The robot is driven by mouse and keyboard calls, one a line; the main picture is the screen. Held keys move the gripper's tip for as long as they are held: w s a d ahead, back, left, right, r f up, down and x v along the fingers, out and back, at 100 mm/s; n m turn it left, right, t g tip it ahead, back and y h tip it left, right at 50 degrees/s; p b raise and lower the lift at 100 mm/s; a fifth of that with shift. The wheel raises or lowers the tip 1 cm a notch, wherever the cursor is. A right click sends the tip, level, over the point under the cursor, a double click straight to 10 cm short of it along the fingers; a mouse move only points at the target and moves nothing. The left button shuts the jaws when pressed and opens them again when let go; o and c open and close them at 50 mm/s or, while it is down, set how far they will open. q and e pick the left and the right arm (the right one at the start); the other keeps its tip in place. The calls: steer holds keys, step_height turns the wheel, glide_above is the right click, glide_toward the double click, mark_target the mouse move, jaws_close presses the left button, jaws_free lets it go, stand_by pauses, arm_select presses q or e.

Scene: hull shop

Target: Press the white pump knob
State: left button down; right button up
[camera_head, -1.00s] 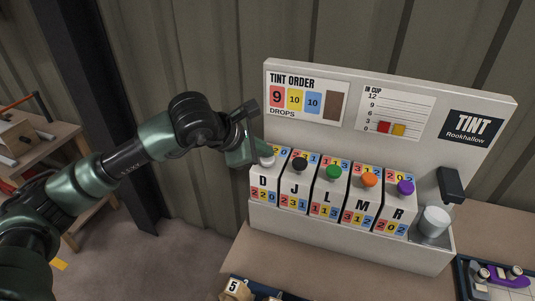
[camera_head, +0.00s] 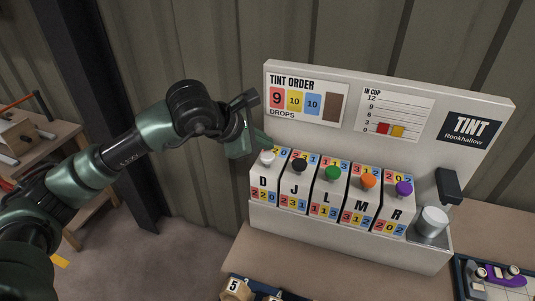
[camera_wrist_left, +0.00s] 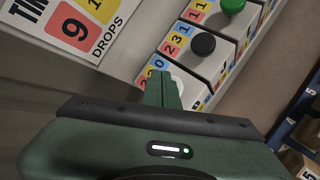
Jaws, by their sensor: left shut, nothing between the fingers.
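The white pump knob (camera_head: 267,157) sits on top of the leftmost pump, marked D, on the tint dispenser (camera_head: 350,240). My left gripper (camera_head: 266,140) is shut and empty, just above and behind the white knob, with a small gap that seems to lie between them. In the left wrist view the shut fingers (camera_wrist_left: 166,88) cover part of the white knob (camera_wrist_left: 179,76). Black (camera_head: 299,165), green (camera_head: 333,172), orange (camera_head: 368,181) and purple (camera_head: 404,188) knobs stand in a row to its right. My right gripper is not in view.
The order card (camera_head: 308,94) shows 9 red, 10 yellow and 10 blue drops. The cup chart (camera_head: 396,112) shows low red and yellow bars. A cup (camera_head: 433,221) stands under a black spout (camera_head: 449,185). The dispenser's upright panel rises close behind the knobs.

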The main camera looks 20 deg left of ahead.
mark_target(265, 157)
arm_select(q)
steer(key=shift+r+p, duration=1)
steer(key=shift+r, duration=1.45)
